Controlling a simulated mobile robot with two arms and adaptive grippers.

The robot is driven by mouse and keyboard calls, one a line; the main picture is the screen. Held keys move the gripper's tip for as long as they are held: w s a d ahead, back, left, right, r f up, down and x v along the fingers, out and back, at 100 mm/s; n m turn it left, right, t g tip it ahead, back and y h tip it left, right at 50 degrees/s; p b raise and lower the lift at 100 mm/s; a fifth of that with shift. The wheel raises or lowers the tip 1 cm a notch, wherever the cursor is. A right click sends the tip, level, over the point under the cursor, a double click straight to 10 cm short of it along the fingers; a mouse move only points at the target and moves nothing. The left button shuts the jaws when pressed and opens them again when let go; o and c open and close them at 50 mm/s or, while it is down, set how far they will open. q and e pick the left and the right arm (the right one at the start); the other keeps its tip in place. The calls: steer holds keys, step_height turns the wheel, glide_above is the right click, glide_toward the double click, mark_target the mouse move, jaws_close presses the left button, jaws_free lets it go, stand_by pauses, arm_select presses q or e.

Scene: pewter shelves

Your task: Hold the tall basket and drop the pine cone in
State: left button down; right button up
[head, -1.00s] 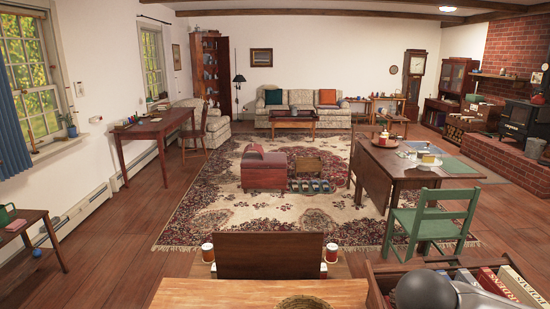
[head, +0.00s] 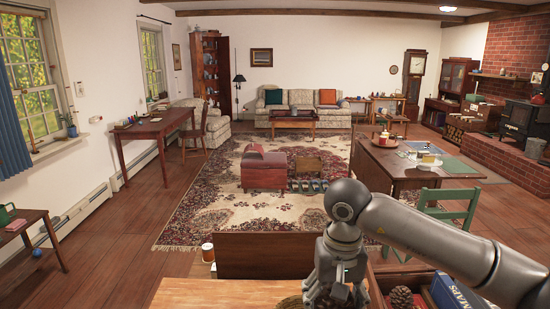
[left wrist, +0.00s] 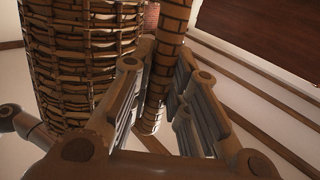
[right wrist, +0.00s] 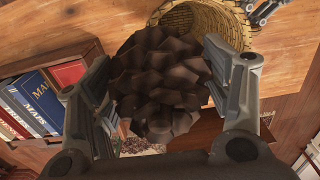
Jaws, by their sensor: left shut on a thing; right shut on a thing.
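The tall wicker basket (left wrist: 85,65) stands large in the left wrist view. My left gripper (left wrist: 158,95) is shut on a narrow woven part at its side, perhaps a handle. The basket's open mouth shows in the right wrist view (right wrist: 205,22), and a sliver of it at the head view's bottom edge (head: 291,302). My right gripper (right wrist: 163,90) is shut on a dark brown pine cone (right wrist: 155,85). The cone partly covers the basket's near rim in that view; its height above the rim is unclear. In the head view my right gripper (head: 335,293) is beside the basket.
The light wooden table top (head: 215,292) is beneath. To the right is a wooden crate with books (head: 455,292) and another pine-cone-like thing (head: 402,297). A red-and-white can (head: 207,252) stands beyond the table's far edge. A green chair (head: 450,205) is farther off.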

steer(key=w+a+r, duration=0.2)
steer(key=r, duration=0.1)
steer(key=shift+w+a, duration=0.4)
steer(key=shift+f, duration=2.9)
steer(key=o, duration=1.1)
step_height(320, 180, up, 12)
